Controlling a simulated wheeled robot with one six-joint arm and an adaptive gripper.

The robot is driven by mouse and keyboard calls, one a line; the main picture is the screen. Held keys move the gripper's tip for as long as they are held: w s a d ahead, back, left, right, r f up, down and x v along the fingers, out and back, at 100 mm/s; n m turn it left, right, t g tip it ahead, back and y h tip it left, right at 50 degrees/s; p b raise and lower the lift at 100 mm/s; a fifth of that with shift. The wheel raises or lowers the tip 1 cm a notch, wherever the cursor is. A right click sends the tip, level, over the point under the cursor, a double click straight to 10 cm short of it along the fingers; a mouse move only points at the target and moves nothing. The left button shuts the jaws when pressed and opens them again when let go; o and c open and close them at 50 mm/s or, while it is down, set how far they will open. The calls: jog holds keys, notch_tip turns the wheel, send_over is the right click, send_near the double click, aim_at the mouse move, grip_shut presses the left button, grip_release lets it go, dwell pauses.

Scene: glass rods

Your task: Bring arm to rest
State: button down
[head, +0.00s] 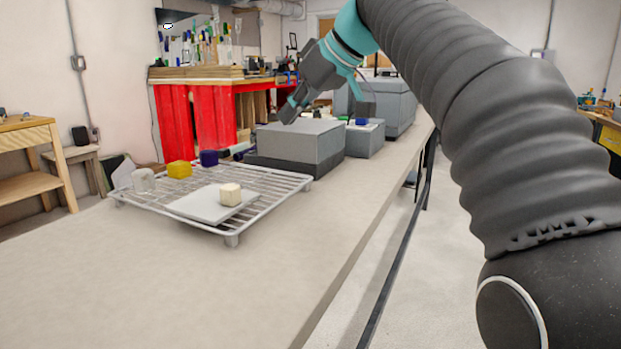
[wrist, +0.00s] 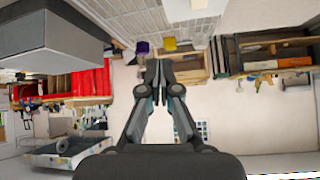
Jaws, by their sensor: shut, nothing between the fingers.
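My gripper (head: 288,110) is in the head view, at the end of my raised arm, just above and left of the grey box (head: 300,142) on the bench. In the wrist view my gripper (wrist: 158,66) has its fingertips together and nothing between them. No object hangs from it. I cannot tell in the head view whether it touches the box.
More grey boxes stand behind. The bench front is clear.

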jog(key=s+d+f+m+h, duration=0.2)
jog(key=s+d+f, duration=0.4)
jog(key=f, duration=0.5)
jog(key=s+d+f+m+h, duration=0.3)
jog(key=s+d+f+m, duration=0.2)
jog(key=s+f, duration=0.6)
jog(key=s+d+f+m+h, duration=0.2)
jog(key=s+d+f, duration=0.6)
jog(key=f, duration=0.4)
jog(key=shift+s+f+m+t+h, duration=0.25)
jog(key=shift+s+m+t+h, duration=0.05)
jog(key=shift+s+m, duration=0.4)
jog(key=shift+a, duration=0.15)
